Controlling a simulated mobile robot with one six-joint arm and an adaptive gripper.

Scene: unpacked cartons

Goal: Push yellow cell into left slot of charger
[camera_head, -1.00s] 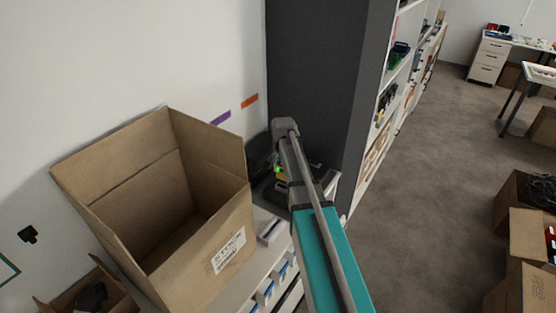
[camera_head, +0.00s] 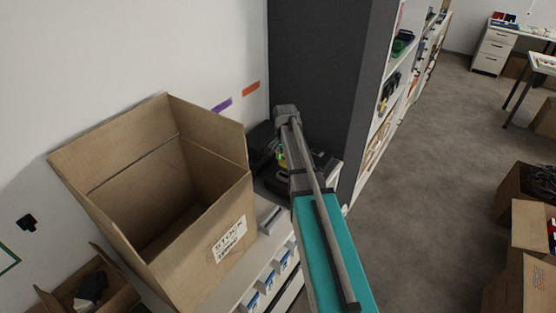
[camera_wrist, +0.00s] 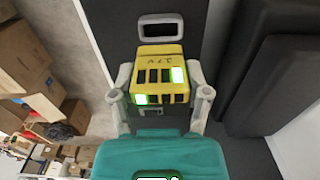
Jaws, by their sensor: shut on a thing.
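The yellow cell (camera_wrist: 158,62) is between the two fingers of my gripper (camera_wrist: 160,88) in the wrist view, with a finger against each side. It has dark slots, a marking that looks like "27V" and bright green lights. In the head view only a small yellow and green part of the cell (camera_head: 281,155) shows beside my arm. Dark equipment (camera_head: 274,178) sits around it on the white unit. I cannot make out the charger or its left slot clearly; my arm hides part of that area.
A large open carton (camera_head: 205,255) stands on the white unit (camera_head: 272,235), left of my arm. A tall dark grey panel (camera_head: 315,70) rises behind my gripper. Dark blocks (camera_wrist: 280,75) stand close at the right in the wrist view. Open floor (camera_head: 430,190) lies to the right.

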